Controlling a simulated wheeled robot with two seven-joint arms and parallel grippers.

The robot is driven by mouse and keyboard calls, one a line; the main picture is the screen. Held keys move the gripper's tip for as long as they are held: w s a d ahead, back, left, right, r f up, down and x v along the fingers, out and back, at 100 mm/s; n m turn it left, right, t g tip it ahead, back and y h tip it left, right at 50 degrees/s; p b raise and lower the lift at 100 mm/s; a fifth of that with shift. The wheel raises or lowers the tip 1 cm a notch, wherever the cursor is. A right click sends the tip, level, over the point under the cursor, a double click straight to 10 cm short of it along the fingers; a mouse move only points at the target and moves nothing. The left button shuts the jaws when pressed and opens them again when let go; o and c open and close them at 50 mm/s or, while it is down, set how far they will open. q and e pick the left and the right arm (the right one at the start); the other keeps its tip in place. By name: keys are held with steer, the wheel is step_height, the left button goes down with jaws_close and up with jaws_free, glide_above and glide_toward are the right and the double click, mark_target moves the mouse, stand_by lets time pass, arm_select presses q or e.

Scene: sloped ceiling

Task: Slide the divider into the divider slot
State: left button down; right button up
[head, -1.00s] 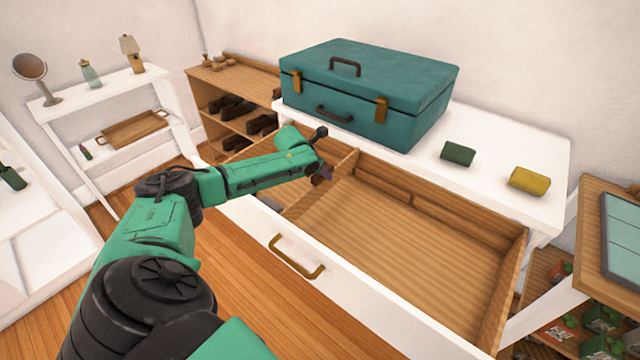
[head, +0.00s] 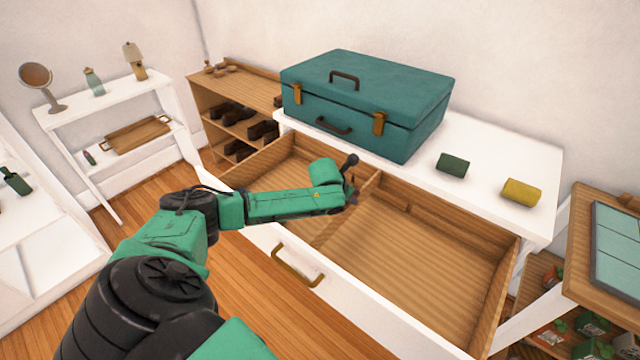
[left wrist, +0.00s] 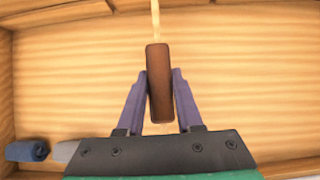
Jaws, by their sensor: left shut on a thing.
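The divider (head: 368,187) is a thin light-wood board standing inside the open wooden drawer (head: 450,250). In the left wrist view, a dark brown block (left wrist: 158,80) sits on it, with the thin wood edge (left wrist: 155,20) running on past it. My left gripper (head: 350,193) is shut on this brown block; its purple fingers press it from both sides. The divider stands near a short wooden strip on the back wall (head: 396,199), to the strip's left. I cannot tell the slot for sure. My arm hides part of the divider. My right gripper is not in view.
The drawer's right part is empty.

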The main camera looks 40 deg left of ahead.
arm_select(q)
steer(key=d+p, duration=0.2)
steer(key=d, duration=1.1)
steer(key=shift+w+d, duration=0.15)
steer(key=shift+d, duration=0.15)
steer(key=shift+p, duration=0.35)
stand_by(0.5)
steer(key=shift+p, duration=0.55)
